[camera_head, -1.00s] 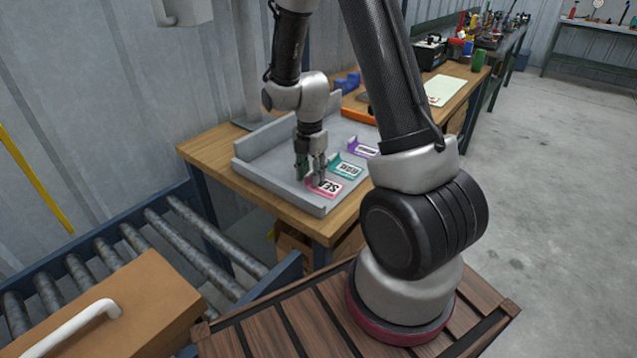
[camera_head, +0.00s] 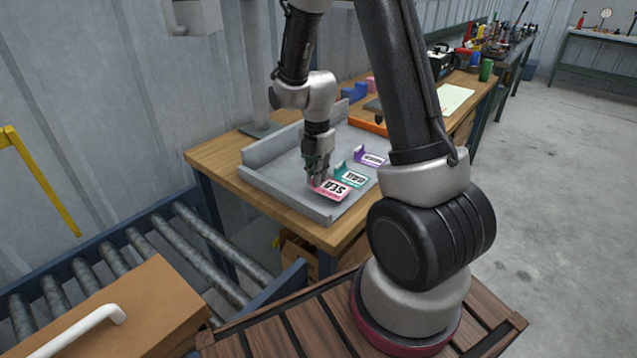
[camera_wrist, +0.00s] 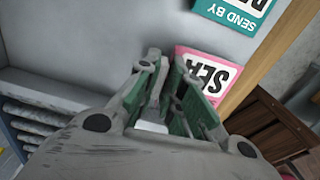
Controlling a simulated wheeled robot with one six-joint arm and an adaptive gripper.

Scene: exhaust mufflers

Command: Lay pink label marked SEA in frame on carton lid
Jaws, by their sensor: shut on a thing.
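The pink label marked SEA (camera_head: 335,190) lies at the near end of the grey tray (camera_head: 290,195). My gripper (camera_head: 318,182) is shut on the label's left edge, pointing down at the tray. In the wrist view the label (camera_wrist: 212,72) sticks out past my fingertips (camera_wrist: 170,68), its print partly covered by a finger. I cannot tell if the label touches the tray floor. The brown carton (camera_head: 135,300) stands at the lower left with a white handle-like bar (camera_head: 85,328) on top. No frame on its lid shows clearly.
A teal label (camera_head: 351,176) and a purple label (camera_head: 371,158) lie beyond the pink one in the tray. The tray has raised walls and sits on a wooden bench (camera_head: 215,155).

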